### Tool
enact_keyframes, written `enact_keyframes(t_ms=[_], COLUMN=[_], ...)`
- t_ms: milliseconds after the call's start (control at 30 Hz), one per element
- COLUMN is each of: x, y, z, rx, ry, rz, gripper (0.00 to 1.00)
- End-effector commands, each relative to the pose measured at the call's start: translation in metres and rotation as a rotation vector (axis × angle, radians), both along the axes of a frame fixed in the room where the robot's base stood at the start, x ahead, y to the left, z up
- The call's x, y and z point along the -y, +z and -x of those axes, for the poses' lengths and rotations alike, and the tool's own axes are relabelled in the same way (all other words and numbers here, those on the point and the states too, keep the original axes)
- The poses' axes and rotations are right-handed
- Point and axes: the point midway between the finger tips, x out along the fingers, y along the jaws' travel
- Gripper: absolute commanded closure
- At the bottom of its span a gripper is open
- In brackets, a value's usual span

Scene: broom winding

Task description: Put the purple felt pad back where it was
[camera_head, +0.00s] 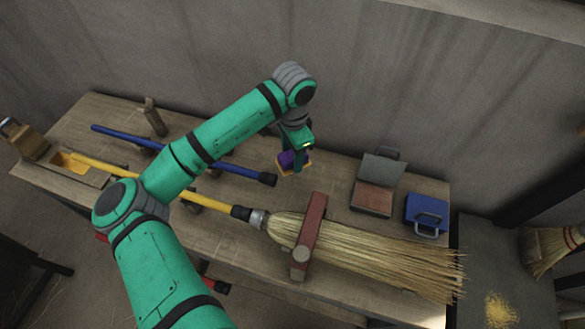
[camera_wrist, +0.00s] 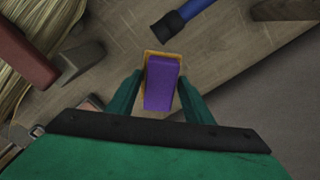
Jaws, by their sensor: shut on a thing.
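The purple felt pad (camera_head: 287,158) is between the fingers of my gripper (camera_head: 295,163), over the back middle of the bench. In the wrist view the pad (camera_wrist: 161,84) lies lengthwise between the two green fingers of my gripper (camera_wrist: 160,88), which are shut on it. An orange-edged holder or outline (camera_wrist: 149,54) shows just below and around the pad's far end. I cannot tell whether the pad touches it or hangs a little above it. In the head view the pad is partly covered by my gripper.
A straw broom (camera_head: 370,256) with a yellow handle lies along the wooden bench (camera_head: 85,122), under a red clamp bar (camera_head: 312,222). A blue pole (camera_head: 230,166) ends left of the pad. An open grey case (camera_head: 383,169) and a blue box (camera_head: 426,215) stand at the right.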

Motion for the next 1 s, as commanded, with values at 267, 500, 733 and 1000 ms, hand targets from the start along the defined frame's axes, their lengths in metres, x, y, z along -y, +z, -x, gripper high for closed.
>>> enact_keyframes(t_ms=[267, 500, 733, 1000], x=[0.0, 0.001, -0.001, 0.0], y=[-0.047, -0.063, -0.092, -0.096], z=[0.0, 0.0, 0.001, 0.0], rx=[-0.002, 0.0, -0.002, -0.001], ry=[-0.001, -0.001, 0.002, 0.001], rz=[-0.001, -0.001, -0.001, 0.0], gripper=[0.86, 0.86, 0.86, 0.44])
